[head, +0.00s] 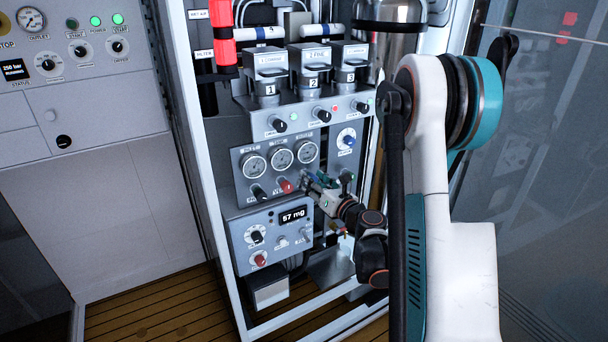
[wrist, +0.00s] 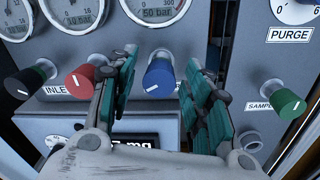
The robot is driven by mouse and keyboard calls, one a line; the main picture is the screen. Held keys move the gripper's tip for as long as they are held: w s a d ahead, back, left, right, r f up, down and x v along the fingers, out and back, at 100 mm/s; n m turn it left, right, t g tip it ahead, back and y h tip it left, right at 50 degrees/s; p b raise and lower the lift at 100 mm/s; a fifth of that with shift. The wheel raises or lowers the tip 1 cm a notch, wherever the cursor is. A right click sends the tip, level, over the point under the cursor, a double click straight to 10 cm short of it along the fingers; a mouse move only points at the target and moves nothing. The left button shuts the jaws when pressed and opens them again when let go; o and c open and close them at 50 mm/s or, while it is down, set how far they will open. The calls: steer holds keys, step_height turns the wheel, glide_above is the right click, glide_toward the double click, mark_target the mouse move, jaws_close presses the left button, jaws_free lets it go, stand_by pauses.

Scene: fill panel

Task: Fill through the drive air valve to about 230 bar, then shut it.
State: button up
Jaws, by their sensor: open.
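My gripper (head: 320,184) is at the gauge panel, at the right end of its knob row. In the wrist view my gripper (wrist: 163,66) is open, its fingers on either side of a blue knob (wrist: 160,79) with a white mark. A gap shows on each side of the knob. A red knob (wrist: 80,80) is left of the fingers, a dark green knob (wrist: 27,80) further left, and a green-topped knob (wrist: 285,98) by a "SAMPLE" label at right. No drive air label is readable. Three dials (head: 280,157) sit above the knobs; their needles are too small to read.
Below, a lower box has a display (head: 293,215) reading 57 mg and small knobs. Above are three numbered filter housings (head: 312,82). White frame posts (head: 196,150) bound the panel; a console (head: 75,80) stands left.

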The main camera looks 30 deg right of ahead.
steer(key=shift+w, duration=0.25)
steer(key=shift+c, duration=0.2)
jaws_close()
steer(key=n, duration=0.3)
steer(key=shift+s+n, duration=0.1)
steer(key=shift+n, duration=0.3)
steer(key=shift+f+n, duration=0.1)
steer(key=shift+n, duration=2.1)
